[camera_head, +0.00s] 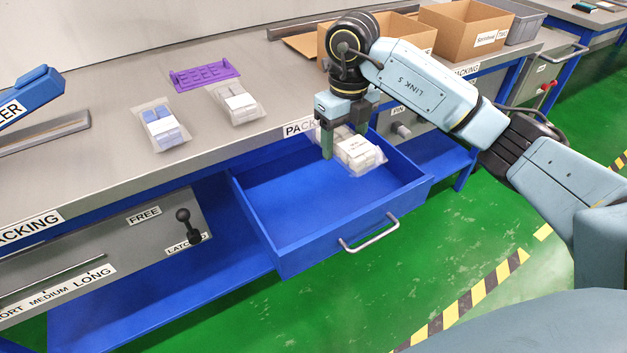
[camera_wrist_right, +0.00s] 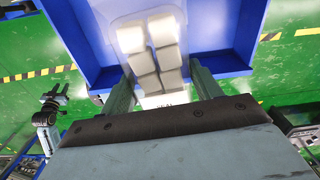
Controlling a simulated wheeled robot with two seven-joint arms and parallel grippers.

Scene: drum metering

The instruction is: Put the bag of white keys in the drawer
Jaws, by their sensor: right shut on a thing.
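The bag of white keys (camera_head: 359,154) is a clear pouch with white blocks and a white label. My right gripper (camera_head: 342,144) is shut on it and holds it over the open blue drawer (camera_head: 290,201). In the right wrist view the bag (camera_wrist_right: 158,50) shows between the fingers (camera_wrist_right: 160,92), with the blue drawer (camera_wrist_right: 215,25) behind it. I cannot tell whether the bag touches the drawer floor. The drawer is pulled out from under the bench and looks otherwise empty. My left gripper is not in view.
On the grey bench (camera_head: 110,172) lie a bag of blue keys (camera_head: 162,127), another bag of pale keys (camera_head: 237,103) and a purple rack (camera_head: 204,77). Cardboard boxes (camera_head: 470,32) stand at the back right. The drawer's handle (camera_head: 370,236) sticks out in front.

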